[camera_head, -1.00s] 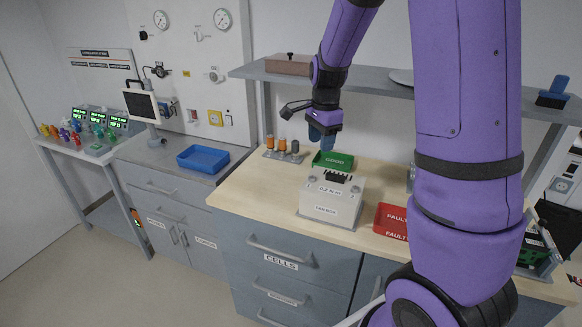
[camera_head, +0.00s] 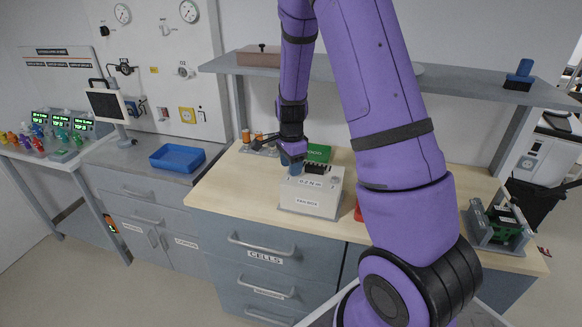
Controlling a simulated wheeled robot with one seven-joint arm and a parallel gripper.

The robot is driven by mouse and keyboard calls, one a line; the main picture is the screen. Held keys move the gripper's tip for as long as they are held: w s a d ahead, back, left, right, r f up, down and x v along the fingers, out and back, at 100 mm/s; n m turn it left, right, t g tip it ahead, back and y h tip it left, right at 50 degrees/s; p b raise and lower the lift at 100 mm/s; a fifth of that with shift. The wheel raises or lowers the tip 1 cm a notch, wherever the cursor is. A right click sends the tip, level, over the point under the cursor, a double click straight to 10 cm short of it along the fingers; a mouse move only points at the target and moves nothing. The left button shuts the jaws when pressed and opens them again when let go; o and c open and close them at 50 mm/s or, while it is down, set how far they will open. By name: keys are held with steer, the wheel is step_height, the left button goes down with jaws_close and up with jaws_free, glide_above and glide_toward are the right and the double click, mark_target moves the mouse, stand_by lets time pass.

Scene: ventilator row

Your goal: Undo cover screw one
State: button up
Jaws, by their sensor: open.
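My gripper (camera_head: 294,165) hangs pointing down from my purple arm, at the back left corner of a white box (camera_head: 310,198) on the bench. Its blue fingers are open; at this size I cannot tell whether they touch anything on the box. The box carries dark lettering on its top and front, and a black part (camera_head: 316,168) stands at its back. I cannot make out cover screw one in this view. A grey fixture (camera_head: 497,232) with a green and black unit in it stands at the bench's right end.
A green tray (camera_head: 319,152) lies behind the box. A red tray (camera_head: 358,211) is mostly hidden by my arm. Orange-topped items (camera_head: 246,136) stand at the back left. A shelf (camera_head: 350,75) runs above the bench.

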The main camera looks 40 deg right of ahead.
steer(key=shift+f, duration=0.45)
jaws_close()
